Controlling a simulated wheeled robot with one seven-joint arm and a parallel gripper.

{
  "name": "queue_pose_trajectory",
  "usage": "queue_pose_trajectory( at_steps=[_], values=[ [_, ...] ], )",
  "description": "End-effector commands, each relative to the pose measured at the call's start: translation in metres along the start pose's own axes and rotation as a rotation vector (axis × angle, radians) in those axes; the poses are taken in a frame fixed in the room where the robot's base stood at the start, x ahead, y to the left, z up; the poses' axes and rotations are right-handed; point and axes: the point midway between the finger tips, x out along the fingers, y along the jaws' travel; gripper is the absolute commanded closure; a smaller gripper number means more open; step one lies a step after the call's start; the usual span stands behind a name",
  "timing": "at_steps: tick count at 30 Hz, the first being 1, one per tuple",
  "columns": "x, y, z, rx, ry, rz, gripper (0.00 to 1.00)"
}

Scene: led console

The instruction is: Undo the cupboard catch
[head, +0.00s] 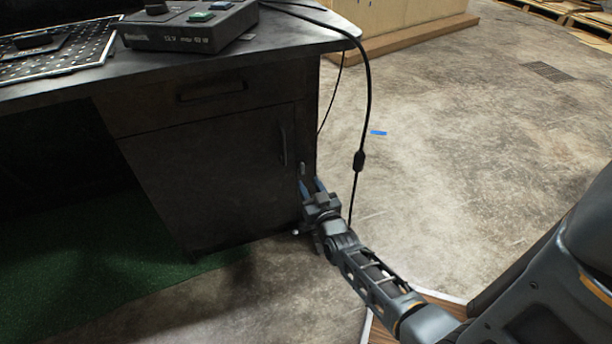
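The cupboard (205,175) is a dark door under the desk's right end, and it looks closed. A vertical bar handle (283,144) sits near the door's right edge. A small light grey piece (303,169), perhaps the catch, shows on the frame right of the door. My gripper (312,186) is at that frame, just below this piece, with its two bluish fingers pointing up toward it and apart. The fingertips are small and dark here, and I cannot tell whether they touch the piece.
A black cable (366,100) with a thick lump hangs from the desk top (290,32) just right of my gripper. A drawer (190,95) is above the door. A control box (190,25) stands on the desk. The concrete floor (470,150) to the right is mostly clear.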

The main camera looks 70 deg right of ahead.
Motion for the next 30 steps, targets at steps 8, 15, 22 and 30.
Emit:
queue_pose_trajectory(
  at_steps=[8,15,22,30],
  values=[
    [-0.032,0.000,-0.001,0.001,0.000,0.001,0.61],
    [-0.034,0.000,0.000,0.001,0.001,0.001,0.61],
    [-0.034,0.000,0.000,0.001,0.001,0.001,0.61],
    [-0.041,-0.004,0.000,-0.002,-0.004,-0.015,0.61]
  ],
)
